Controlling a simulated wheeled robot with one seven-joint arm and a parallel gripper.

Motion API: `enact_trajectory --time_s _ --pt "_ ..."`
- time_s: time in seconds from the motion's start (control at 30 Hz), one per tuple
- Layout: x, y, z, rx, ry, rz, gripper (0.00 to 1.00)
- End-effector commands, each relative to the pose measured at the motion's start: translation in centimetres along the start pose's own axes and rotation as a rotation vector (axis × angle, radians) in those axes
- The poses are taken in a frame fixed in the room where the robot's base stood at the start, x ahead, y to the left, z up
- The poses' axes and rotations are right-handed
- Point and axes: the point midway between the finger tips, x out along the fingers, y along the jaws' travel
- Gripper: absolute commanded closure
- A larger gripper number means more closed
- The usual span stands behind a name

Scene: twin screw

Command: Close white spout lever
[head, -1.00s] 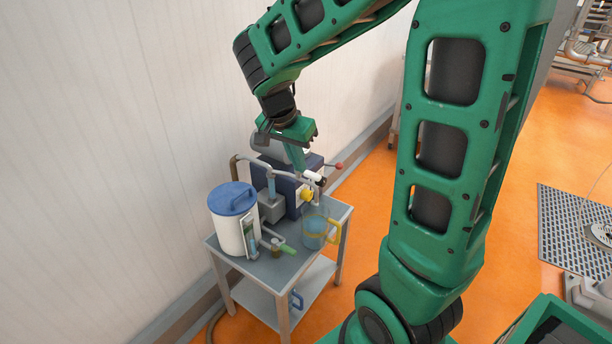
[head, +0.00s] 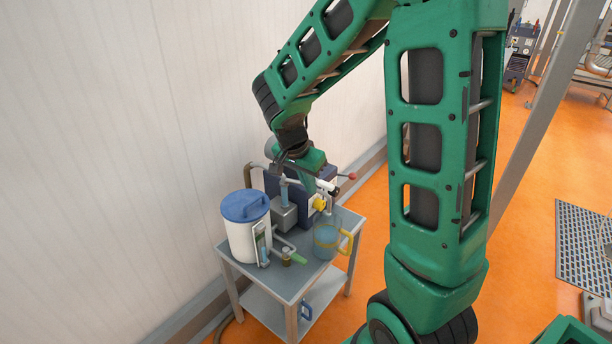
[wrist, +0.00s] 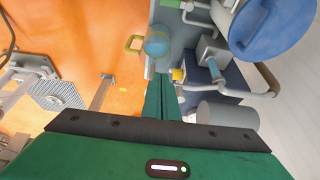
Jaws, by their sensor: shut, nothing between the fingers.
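A white spout part with a dark end, which looks like the lever (head: 326,187), sits on the front of the blue machine, above the yellow knob (head: 319,203). My gripper (wrist: 162,78) is shut and empty, with its green fingers pressed together. In the head view it hangs over the machine, its fingers partly hidden behind the white part. In the wrist view the fingertips are beside the yellow knob and just short of the clear blue jug (wrist: 156,46). I cannot tell whether they touch the lever, which I cannot make out in the wrist view.
The jug (head: 326,240) with a yellow handle stands below the spout on a grey cart (head: 285,278). A white tank with a blue lid (head: 245,206) and pipes stand to the left. The white wall (head: 120,150) is close behind.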

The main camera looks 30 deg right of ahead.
Motion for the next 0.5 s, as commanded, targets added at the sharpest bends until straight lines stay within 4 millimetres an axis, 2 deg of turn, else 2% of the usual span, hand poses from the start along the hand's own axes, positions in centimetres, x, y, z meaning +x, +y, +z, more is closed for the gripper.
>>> enact_trajectory --time_s 0.2,0.3,0.5 --pt "4.0 0.1 0.0 0.001 -0.001 0.003 1.00" --pt "4.3 0.0 -1.7 0.004 0.000 0.000 1.00" --pt "5.0 0.0 -3.4 0.002 0.000 0.000 1.00"
